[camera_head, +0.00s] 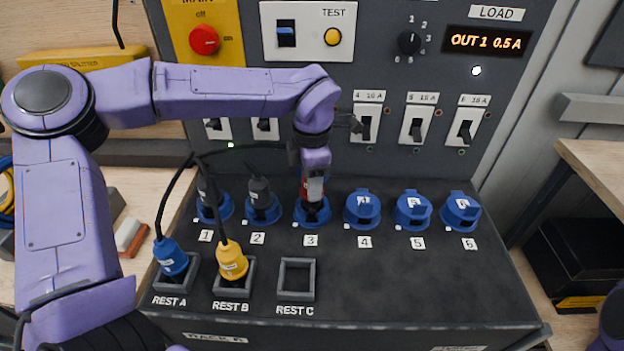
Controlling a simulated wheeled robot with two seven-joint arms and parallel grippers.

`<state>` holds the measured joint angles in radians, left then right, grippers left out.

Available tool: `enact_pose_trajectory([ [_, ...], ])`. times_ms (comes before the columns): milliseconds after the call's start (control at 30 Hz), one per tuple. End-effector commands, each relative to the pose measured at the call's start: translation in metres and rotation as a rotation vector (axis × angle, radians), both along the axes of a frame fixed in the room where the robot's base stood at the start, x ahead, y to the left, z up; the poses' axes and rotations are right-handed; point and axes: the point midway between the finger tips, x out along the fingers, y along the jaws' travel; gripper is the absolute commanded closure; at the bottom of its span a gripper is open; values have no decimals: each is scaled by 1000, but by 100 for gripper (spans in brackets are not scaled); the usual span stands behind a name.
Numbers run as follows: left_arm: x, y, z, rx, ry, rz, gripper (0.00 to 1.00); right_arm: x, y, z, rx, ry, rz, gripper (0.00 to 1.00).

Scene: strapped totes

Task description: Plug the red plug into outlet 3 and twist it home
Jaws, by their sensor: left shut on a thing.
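My left gripper (313,176) points down over outlet 3 (311,217) and is shut on the red plug (307,190). The plug is upright, with its lower end at the blue socket of outlet 3; how deep it sits and how far it is turned I cannot tell. My arm hides the area above the plug. A label "3" (311,240) lies in front of the outlet. My right gripper is not in view.
Dark plugs stand in outlet 1 (214,210) and outlet 2 (262,209). Outlets 4 (362,209), 5 (412,211) and 6 (460,211) have blue lids. Rest A holds a blue plug (170,256), rest B a yellow plug (232,261). Rest C (296,279) is empty. The display (486,41) reads "OUT 1 0.5 A".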

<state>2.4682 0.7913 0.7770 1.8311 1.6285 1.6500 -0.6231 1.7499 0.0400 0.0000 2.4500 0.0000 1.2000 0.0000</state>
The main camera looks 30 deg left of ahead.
Motion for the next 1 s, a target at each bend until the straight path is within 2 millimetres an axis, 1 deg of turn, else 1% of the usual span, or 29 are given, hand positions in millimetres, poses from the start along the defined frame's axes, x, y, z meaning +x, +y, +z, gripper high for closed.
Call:
enact_pose_trajectory([
  [1000,0,0,-16,-1,-1,-1,92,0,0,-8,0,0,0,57],
])
